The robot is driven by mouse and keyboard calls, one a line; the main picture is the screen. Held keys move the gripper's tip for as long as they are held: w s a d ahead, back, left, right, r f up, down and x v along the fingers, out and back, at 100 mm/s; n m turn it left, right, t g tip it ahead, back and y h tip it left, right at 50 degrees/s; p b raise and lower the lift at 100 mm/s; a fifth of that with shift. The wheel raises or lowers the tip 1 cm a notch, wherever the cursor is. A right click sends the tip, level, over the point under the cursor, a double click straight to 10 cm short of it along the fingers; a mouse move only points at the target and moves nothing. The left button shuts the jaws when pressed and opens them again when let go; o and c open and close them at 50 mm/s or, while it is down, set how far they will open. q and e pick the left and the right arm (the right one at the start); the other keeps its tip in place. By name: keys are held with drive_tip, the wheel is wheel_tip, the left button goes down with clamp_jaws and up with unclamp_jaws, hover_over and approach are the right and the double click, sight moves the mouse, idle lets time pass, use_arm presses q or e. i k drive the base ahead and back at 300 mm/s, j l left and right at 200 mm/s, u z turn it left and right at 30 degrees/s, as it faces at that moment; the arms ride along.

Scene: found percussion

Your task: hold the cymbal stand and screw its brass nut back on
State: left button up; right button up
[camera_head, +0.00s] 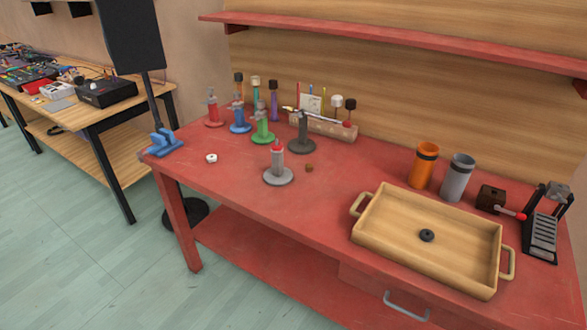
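A short grey stand (278,163) with a round base and a red tip stands upright near the middle of the red table; it may be the cymbal stand. A small brown piece (309,168) lies just right of its base; it is too small to tell whether it is the brass nut. A darker grey stand (301,138) with a round base stands behind, in front of a wooden holder. A small white ring-like piece (211,158) lies to the left. Neither of my grippers is in view.
On the red table (235,200) stand red (213,108), blue (239,118) and green (262,128) stands. A wooden tray (385,240) holds a black ring (427,235). Orange (424,165) and grey (458,178) cylinders stand behind it. The front left table is clear.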

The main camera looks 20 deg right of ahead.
sight(278, 175)
drive_tip(key=i+j+z, duration=0.35)
drive_tip(key=i+j, duration=0.2)
drive_tip(key=i+j+z, duration=0.35)
drive_tip(key=i+j, duration=0.2)
drive_tip(key=j, duration=0.1)
